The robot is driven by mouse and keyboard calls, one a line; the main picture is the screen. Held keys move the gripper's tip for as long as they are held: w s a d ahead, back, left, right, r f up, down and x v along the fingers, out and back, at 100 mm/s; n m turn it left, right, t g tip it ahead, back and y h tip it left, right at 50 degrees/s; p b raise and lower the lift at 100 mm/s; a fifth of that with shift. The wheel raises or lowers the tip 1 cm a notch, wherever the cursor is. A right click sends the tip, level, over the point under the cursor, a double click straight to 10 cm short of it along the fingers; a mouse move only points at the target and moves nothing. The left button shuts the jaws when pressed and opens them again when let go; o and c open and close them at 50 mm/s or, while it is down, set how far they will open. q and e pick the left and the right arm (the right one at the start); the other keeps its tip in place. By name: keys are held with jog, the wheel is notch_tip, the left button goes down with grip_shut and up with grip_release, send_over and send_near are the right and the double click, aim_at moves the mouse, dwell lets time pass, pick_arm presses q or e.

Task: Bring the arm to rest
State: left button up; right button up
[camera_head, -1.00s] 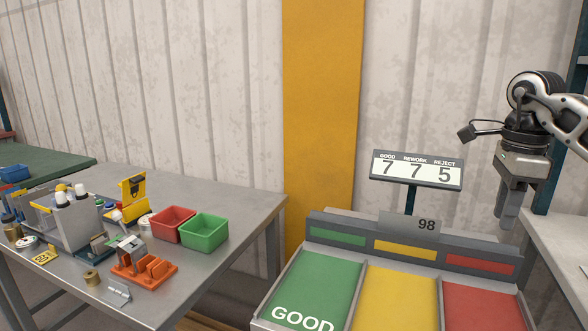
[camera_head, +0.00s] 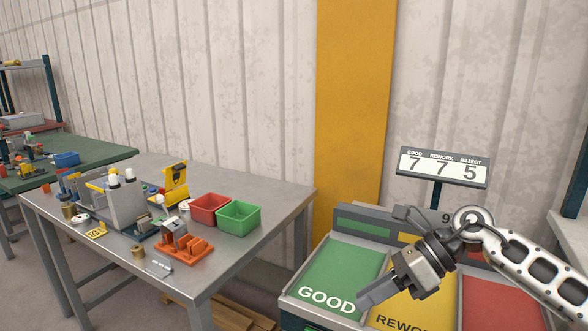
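My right arm (camera_head: 530,275) comes in from the lower right, a white link with dark slots. Its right gripper (camera_head: 372,297) hangs in front of the sorting station, tilted down to the left, with its fingers over the border between the green GOOD tray (camera_head: 335,270) and the yellow rework tray (camera_head: 425,306). The fingers overlap from this side, so I cannot tell whether they are open or shut. I see nothing held in them. My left arm and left gripper are not in view.
A red tray (camera_head: 490,305) lies to the right, partly behind my arm. A counter sign (camera_head: 443,167) reads 7, 7, 5. A grey table (camera_head: 285,190) at left holds a red bin (camera_head: 209,209), a green bin (camera_head: 238,215) and an orange fixture (camera_head: 187,247). A green table (camera_head: 90,150) stands farther left.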

jog(key=s+a+f+m+t+y, duration=0.1)
jog(key=s+a+m+t+y, duration=0.3)
jog(key=a+m+t+y, duration=0.85)
jog(key=s+d+f+m+h, duration=0.4)
jog(key=f+m, duration=0.4)
jog(key=m, duration=0.3)
jog(key=s+d+f+m+g+h, duration=0.1)
jog(key=s+d+f+m+h, duration=0.4)
jog(key=m+h, duration=0.4)
jog(key=s+d+f+m+h, duration=0.5)
jog(key=f+m, duration=0.5)
jog(key=m, duration=0.3)
jog(key=shift+s+f+g+h, duration=0.35)
jog(key=shift+s+h, duration=0.35)
jog(key=shift+h, duration=0.35)
